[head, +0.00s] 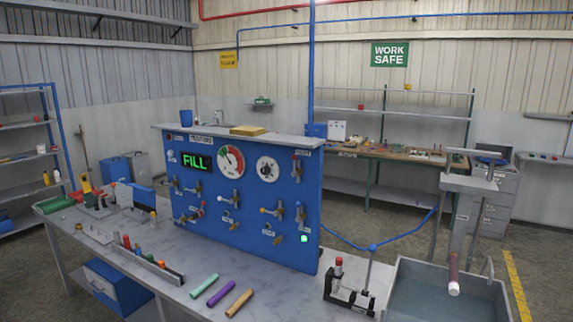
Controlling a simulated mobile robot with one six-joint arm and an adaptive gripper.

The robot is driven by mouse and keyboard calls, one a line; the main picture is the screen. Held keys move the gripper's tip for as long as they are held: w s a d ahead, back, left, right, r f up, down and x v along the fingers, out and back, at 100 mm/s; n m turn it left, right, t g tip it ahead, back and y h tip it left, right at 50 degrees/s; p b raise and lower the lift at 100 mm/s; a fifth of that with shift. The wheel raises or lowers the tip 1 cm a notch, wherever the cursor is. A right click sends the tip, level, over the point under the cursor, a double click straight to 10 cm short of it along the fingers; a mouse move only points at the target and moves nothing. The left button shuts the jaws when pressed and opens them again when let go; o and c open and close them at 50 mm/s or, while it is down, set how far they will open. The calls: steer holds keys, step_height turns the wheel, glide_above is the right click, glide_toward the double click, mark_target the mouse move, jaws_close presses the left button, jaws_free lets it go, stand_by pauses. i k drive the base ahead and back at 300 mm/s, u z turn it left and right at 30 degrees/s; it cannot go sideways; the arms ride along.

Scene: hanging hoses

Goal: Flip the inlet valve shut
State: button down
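The blue test panel (250,245) stands upright on the grey bench and carries several small valves with handles and labels. One valve (297,168) with a red part sits at the upper right, another valve (300,213) below it. A yellow-knobbed valve (273,211) and a red-handled valve (195,212) sit lower on the panel. The labels are too small to read, so I cannot tell which is the inlet valve or how its lever stands. A display (195,162) reads FILL in green. My gripper is not in view.
Coloured tubes (219,292) lie on the bench before the panel. A black clamp fixture (349,290) stands at the front right. A grey water tank (497,305) is beside the bench, with a reddish cylinder (453,268) hanging above it. A blue hose (345,243) runs behind.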

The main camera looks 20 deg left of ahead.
mark_target(294, 156)
steer(key=k, duration=1.2)
steer(key=u, duration=0.35)
steer(key=i, duration=0.7)
steer(key=u, duration=0.6)
steer(key=i, duration=1.4)
steer(key=z, duration=0.65)
steer(key=i, duration=0.35)
steer(key=z, duration=0.3)
